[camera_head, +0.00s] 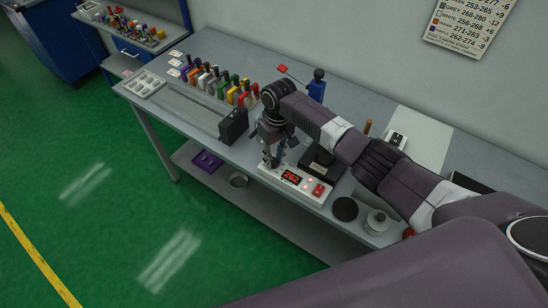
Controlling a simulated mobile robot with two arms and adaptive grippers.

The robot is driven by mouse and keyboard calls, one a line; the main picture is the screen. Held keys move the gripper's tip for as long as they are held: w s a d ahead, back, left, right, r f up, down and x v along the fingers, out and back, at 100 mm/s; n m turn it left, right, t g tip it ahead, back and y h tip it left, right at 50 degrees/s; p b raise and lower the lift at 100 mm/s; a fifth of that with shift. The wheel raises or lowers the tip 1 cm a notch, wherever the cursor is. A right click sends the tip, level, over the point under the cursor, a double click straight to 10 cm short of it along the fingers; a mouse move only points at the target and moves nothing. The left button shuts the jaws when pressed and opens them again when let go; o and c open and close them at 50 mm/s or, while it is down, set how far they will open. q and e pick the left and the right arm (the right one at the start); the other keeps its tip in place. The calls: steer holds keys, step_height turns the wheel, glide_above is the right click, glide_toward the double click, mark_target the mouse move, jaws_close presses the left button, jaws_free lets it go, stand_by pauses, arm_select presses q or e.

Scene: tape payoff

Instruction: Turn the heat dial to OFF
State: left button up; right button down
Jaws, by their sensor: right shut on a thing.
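A white control box (312,190) with a lit red display (291,177) reading about 262 and a red switch (319,189) sits near the front edge of the bench. My right gripper (272,162) points down at the left end of this box. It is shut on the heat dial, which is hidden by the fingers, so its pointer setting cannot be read. My left gripper is out of view.
A grey bench (212,48) runs along the wall. A black block (233,126) stands just left of my gripper, with a row of coloured tools (219,84) behind it. A dark stand (322,161), black disc (345,209) and metal pot (376,222) are right of it.

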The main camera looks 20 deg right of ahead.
mark_target(274, 158)
steer(key=n, duration=0.5)
steer(key=shift+w+n+b, duration=0.1)
steer(key=shift+n+b, duration=0.2)
steer(key=n, duration=0.5)
steer(key=shift+n+b, duration=0.3)
steer(key=shift+b, duration=0.1)
steer(key=shift+r, duration=0.1)
steer(key=c, duration=1.6)
jaws_free()
steer(key=shift+r, duration=0.1)
steer(key=r, duration=1.1)
steer(key=shift+w+r, duration=0.35)
